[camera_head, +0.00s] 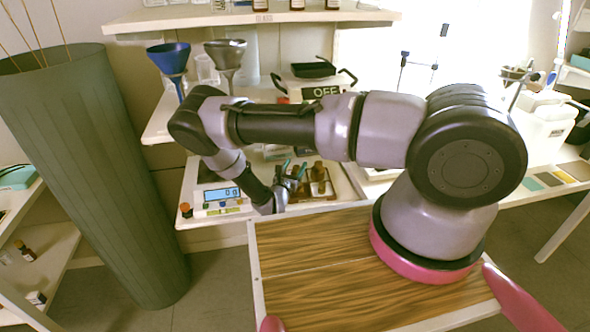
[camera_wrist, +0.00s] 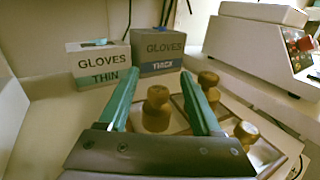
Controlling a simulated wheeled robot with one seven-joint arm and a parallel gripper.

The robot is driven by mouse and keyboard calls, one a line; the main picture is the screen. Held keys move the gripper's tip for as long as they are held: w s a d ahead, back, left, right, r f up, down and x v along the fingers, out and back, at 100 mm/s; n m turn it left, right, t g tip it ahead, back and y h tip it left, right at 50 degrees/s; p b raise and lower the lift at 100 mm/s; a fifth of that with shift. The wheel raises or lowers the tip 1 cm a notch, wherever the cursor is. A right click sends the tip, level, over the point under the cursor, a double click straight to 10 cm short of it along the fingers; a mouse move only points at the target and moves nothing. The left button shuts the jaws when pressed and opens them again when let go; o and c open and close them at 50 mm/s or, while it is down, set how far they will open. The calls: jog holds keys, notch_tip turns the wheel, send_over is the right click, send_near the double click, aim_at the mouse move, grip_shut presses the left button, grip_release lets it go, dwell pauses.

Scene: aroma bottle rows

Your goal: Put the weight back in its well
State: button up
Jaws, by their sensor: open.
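In the wrist view, my gripper (camera_wrist: 160,75) is open, with its two green fingers spread. A brass knobbed weight (camera_wrist: 156,108) shows upright between the fingers, with a visible gap to each side. Two more brass weights, one behind the right finger (camera_wrist: 208,82) and one at the right (camera_wrist: 245,131), stand in a wooden tray (camera_wrist: 268,157) with divided wells. In the head view, my gripper (camera_head: 290,175) is low beside the brass weights (camera_head: 319,180).
A scale (camera_head: 222,205) with a lit display stands left of my gripper. Two glove boxes (camera_wrist: 98,64) (camera_wrist: 158,52) stand behind the weights, and a white device (camera_wrist: 262,45) is at the right. Blue and grey funnels (camera_head: 170,58) (camera_head: 226,55) are on the shelf above.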

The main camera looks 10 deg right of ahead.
jog(key=v, duration=1.2)
jog(key=shift+f, duration=0.15)
